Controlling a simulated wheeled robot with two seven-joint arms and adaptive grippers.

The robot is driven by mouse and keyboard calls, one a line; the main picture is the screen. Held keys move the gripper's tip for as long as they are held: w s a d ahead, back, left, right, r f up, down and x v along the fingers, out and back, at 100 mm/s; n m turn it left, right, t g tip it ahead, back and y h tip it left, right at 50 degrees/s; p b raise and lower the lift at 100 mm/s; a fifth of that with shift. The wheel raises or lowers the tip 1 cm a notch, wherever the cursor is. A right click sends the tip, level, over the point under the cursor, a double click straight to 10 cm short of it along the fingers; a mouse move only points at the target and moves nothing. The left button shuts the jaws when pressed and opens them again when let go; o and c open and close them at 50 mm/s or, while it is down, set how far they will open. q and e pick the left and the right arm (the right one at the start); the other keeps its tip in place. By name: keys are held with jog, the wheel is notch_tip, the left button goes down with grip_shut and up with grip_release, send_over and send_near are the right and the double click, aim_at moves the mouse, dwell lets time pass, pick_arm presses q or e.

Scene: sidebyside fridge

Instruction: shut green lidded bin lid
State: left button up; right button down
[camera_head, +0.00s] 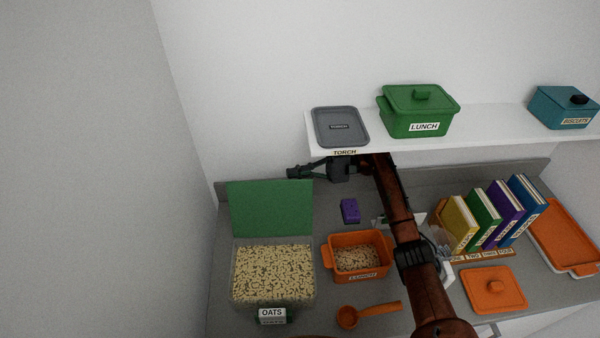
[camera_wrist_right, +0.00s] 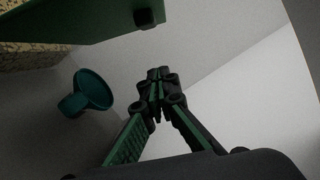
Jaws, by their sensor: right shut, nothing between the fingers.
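The green lidded bin is a clear box labelled OATS (camera_head: 272,316), full of pale flakes. Its green lid (camera_head: 270,208) stands open, raised at the back edge of the bin. My right gripper (camera_head: 293,172) is shut and empty, just behind and above the lid's upper right corner. In the right wrist view, the gripper (camera_wrist_right: 155,78) is shut in the middle, apart from the green lid (camera_wrist_right: 80,25) at the upper left. The bin's flakes (camera_wrist_right: 22,55) show at that view's left edge. My left gripper is not in view.
My right arm reaches under a shelf (camera_head: 480,130) bearing a grey box (camera_head: 340,127) and a green LUNCH box (camera_head: 419,108). An orange tub (camera_head: 327,256), orange scoop (camera_head: 350,317) and purple block (camera_head: 350,210) stand right of the bin. A teal object (camera_wrist_right: 88,92) shows in the wrist view.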

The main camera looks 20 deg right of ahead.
aim_at(277, 181)
jog(key=shift+s+a+r+p, duration=0.35)
jog(key=shift+s+a, duration=0.25)
jog(key=shift+a, duration=0.5)
jog(key=shift+s+a+r+p, duration=0.2)
jog(key=shift+s+a+p, duration=0.35)
jog(key=shift+a, duration=0.6)
jog(key=shift+s+a+r+p, duration=0.35)
jog(key=shift+s+a, duration=0.25)
jog(key=shift+a, duration=0.5)
